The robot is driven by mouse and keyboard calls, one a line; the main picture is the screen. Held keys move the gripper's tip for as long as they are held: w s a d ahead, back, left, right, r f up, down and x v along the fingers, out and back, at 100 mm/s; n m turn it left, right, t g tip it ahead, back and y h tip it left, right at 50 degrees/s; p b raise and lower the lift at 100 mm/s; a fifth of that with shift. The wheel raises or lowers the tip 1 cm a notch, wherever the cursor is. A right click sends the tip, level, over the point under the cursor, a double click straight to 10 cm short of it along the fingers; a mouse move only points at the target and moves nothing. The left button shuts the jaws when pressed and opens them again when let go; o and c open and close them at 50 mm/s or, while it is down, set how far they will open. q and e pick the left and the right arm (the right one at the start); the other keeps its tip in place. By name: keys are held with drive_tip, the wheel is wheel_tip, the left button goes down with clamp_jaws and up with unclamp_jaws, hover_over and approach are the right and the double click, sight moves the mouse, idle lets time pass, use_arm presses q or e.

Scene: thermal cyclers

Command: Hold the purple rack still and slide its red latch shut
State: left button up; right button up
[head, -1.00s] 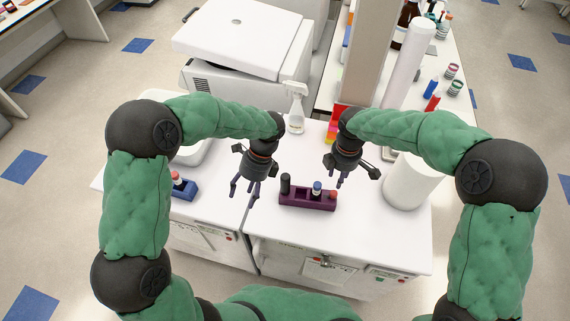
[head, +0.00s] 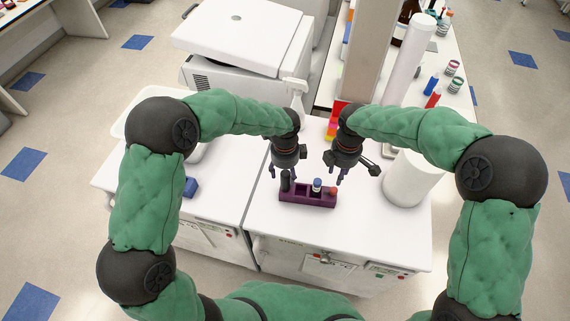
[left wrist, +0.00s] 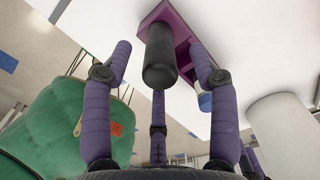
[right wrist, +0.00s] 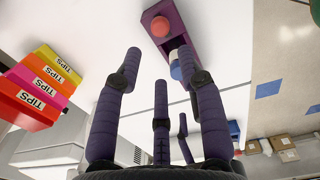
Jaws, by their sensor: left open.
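The purple rack (head: 308,200) sits on the white counter. A black upright post (head: 285,181) stands at its left end, a blue-capped tube (head: 318,185) sits right of its middle, and a red knob, apparently the latch (head: 333,191), is at its right end. My left gripper (head: 283,176) is open over the left end; the left wrist view shows the black post (left wrist: 160,55) between its spread fingers, apparently untouched. My right gripper (head: 339,178) is open and empty above the right end. The red knob (right wrist: 160,27) and blue cap (right wrist: 175,70) show beyond its fingers.
A white cylinder (head: 412,180) stands right of the rack. Bright tip boxes (right wrist: 40,85) stand on the counter behind it. A blue block (head: 190,187) is at the left, partly hidden by my left arm. The counter in front of the rack is clear.

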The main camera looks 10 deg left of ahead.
use_arm(q)
drive_tip(key=shift+f, duration=2.5)
clamp_jaws()
